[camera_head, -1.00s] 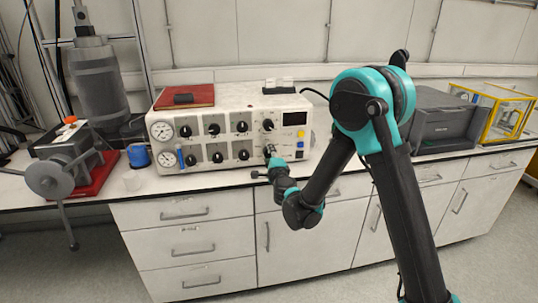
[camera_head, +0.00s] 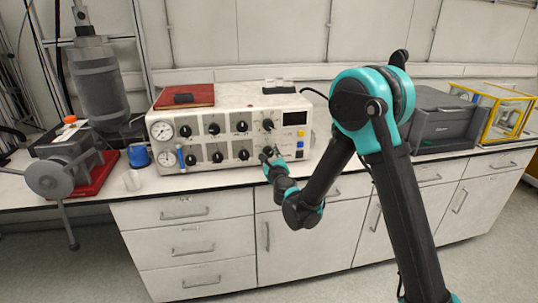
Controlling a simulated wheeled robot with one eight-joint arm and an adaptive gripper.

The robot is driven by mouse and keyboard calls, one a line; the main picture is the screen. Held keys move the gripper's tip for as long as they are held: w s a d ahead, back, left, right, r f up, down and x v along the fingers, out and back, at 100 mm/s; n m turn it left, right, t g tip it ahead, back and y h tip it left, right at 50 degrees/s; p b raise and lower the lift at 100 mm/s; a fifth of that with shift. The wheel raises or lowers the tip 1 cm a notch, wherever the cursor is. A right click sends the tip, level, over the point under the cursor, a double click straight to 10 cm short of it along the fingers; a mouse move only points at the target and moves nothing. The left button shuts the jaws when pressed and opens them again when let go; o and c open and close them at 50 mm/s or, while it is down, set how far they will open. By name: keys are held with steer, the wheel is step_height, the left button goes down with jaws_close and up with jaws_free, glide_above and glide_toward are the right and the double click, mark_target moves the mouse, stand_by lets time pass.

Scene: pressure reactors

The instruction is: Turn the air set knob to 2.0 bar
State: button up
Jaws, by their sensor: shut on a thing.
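A white control panel box (camera_head: 228,131) stands on the bench in the head view. It has two rows of black knobs, two round dial gauges (camera_head: 162,131) at its left end and a dark display (camera_head: 294,118) at upper right. My gripper (camera_head: 268,154) is at the lower right knob of the panel, below the upper right knob (camera_head: 267,125). It is shut on that lower knob, which is mostly hidden behind the fingers. The knob labels and gauge readings are too small to read. I cannot tell which knob is the air set knob.
A red book (camera_head: 185,97) lies on top of the panel box. A dark grey case (camera_head: 440,118) and a yellow-framed box (camera_head: 497,112) stand to the right. Drawers lie below the bench.

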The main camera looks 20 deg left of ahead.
steer(key=m, duration=0.4)
steer(key=shift+m, duration=0.3)
steer(key=m, duration=0.4)
steer(key=shift+m, duration=0.3)
steer(key=m, duration=0.4)
steer(key=shift+a+m, duration=0.1)
steer(key=shift+m, duration=2)
steer(key=o, duration=1.1)
steer(key=shift+o, duration=0.2)
